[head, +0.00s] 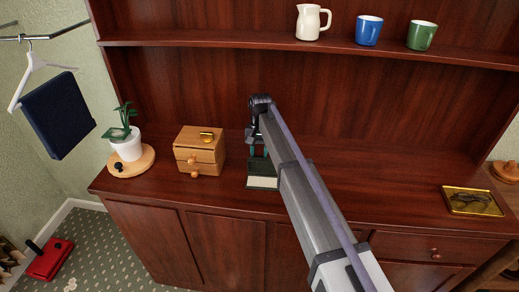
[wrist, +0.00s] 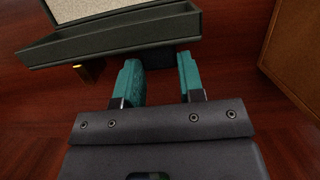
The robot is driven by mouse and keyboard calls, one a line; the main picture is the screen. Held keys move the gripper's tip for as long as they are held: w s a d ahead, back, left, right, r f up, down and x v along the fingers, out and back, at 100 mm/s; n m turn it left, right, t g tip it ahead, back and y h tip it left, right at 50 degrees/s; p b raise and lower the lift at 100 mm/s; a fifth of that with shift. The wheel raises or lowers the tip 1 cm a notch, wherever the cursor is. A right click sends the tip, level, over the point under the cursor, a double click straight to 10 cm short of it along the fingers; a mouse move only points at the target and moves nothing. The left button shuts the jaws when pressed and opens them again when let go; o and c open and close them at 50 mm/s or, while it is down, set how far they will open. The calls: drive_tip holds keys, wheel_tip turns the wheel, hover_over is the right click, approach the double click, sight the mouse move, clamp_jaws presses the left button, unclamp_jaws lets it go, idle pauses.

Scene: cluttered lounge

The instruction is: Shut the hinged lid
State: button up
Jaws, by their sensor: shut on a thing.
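A dark green box (wrist: 120,36) with a cream inner face and its hinged lid fills the top of the wrist view. In the head view its cream panel (head: 262,182) shows on the cabinet top, below my gripper (head: 258,158). In the wrist view my gripper (wrist: 160,78) has two teal fingers, one on each side of a dark block at the box's near edge, which seems to be part of the lid. The fingers hold it. The lid's exact angle is hard to tell, as the arm and gripper hide part of it.
A small wooden drawer box (head: 200,152) stands close to the left. It also shows in the wrist view (wrist: 293,45). A potted plant (head: 126,145) is farther left, and a brass tray (head: 473,201) lies far right. A shelf (head: 200,40) with mugs runs above.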

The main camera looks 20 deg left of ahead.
sight(259, 158)
drive_tip(key=s+t, duration=0.1)
drive_tip(key=s+r+t+p, duration=0.1)
drive_tip(key=shift+d+r+t+y, duration=0.1)
drive_tip(key=shift+d+t+y, duration=0.2)
drive_tip(key=shift+s+d+r+t, duration=0.15)
drive_tip(key=shift+s+t, duration=0.4)
drive_tip(key=shift+t, duration=0.35)
drive_tip(key=s+t, duration=0.1)
drive_tip(key=s+t+y+b, duration=0.1)
drive_tip(key=t, duration=0.1)
drive_tip(key=s+t+b, duration=0.1)
drive_tip(key=t, duration=0.1)
drive_tip(key=shift+s+d+y, duration=0.25)
drive_tip(key=shift+d+y, duration=0.05)
drive_tip(key=shift+d, duration=0.1)
drive_tip(key=shift+s+b, duration=0.3)
drive_tip(key=shift+s, duration=0.15)
drive_tip(key=o, duration=0.9)
drive_tip(key=shift+o, duration=0.2)
drive_tip(key=shift+r, duration=0.1)
